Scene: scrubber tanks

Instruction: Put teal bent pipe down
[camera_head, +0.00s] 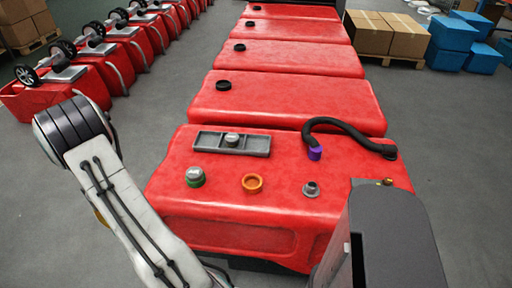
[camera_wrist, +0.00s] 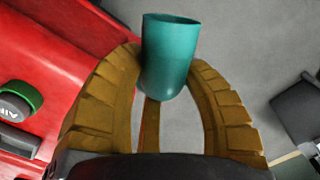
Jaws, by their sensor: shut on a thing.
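In the wrist view, the teal bent pipe (camera_wrist: 168,55) is held between the two yellow-brown fingers of my gripper (camera_wrist: 166,75). Its open end points up in that picture, and its lower part is partly hidden by the fingers. Grey floor shows behind the pipe, with the red tank to the left, so it is held beside the tank. In the head view, my white arm reaches down at the left and hides the pipe; only a bit of a yellow-brown finger (camera_head: 101,217) shows past the arm's left edge.
The nearest red tank (camera_head: 290,225) carries a grey tray (camera_head: 262,144), a green-ringed cap (camera_head: 195,177), an orange ring (camera_head: 252,183), a grey fitting (camera_head: 311,190) and a black hose (camera_head: 345,127) with a purple end. More red tanks stand behind. Grey floor (camera_head: 150,135) is clear at left.

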